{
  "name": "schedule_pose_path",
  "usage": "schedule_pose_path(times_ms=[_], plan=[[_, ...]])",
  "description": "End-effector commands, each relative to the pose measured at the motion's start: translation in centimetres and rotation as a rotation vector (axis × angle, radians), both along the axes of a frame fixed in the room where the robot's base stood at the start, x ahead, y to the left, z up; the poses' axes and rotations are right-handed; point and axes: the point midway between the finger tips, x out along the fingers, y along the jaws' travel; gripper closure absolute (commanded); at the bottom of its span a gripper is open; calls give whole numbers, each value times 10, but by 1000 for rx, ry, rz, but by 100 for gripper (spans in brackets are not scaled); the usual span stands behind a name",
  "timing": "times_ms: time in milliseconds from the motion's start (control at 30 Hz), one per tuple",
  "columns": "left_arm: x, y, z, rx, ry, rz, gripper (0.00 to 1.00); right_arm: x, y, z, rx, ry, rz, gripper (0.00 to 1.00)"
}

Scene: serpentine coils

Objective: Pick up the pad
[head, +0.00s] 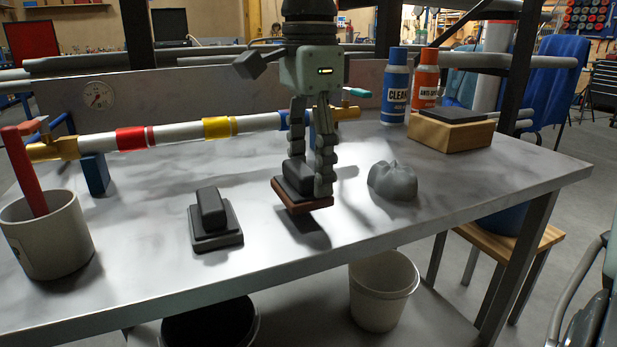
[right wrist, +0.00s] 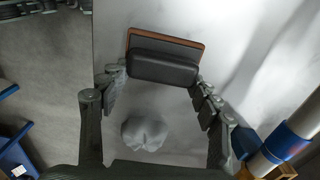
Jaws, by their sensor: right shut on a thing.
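A pad with a dark block handle and a reddish-brown underside (head: 302,203) is in my right gripper (head: 311,180). The fingers are shut on the handle from both sides. The pad is slightly tilted and seems to hang a little above the table, with a shadow below it. In the right wrist view the pad (right wrist: 165,58) sits between the fingertips. A second pad, all dark grey with a block handle (head: 213,218), lies on the table to the left. My left gripper is not in view.
A grey lump (head: 393,182) lies right of the held pad. A grey cup (head: 48,240) with a red-handled tool stands at left. A banded pipe (head: 180,132) runs behind. Two bottles (head: 396,88) and a wooden block (head: 450,135) stand at back right. The front table is clear.

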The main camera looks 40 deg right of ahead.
Motion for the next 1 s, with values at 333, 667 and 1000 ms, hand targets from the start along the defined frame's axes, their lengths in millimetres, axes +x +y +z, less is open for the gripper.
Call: schedule_pose_path(times_ms=[333,667,1000], plan=[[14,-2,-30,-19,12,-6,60,2,0,113,0,-9,-2,67],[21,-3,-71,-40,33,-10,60,1,1,212,0,-5,0,67],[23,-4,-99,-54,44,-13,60,1,1,254,1,-3,2,67]])
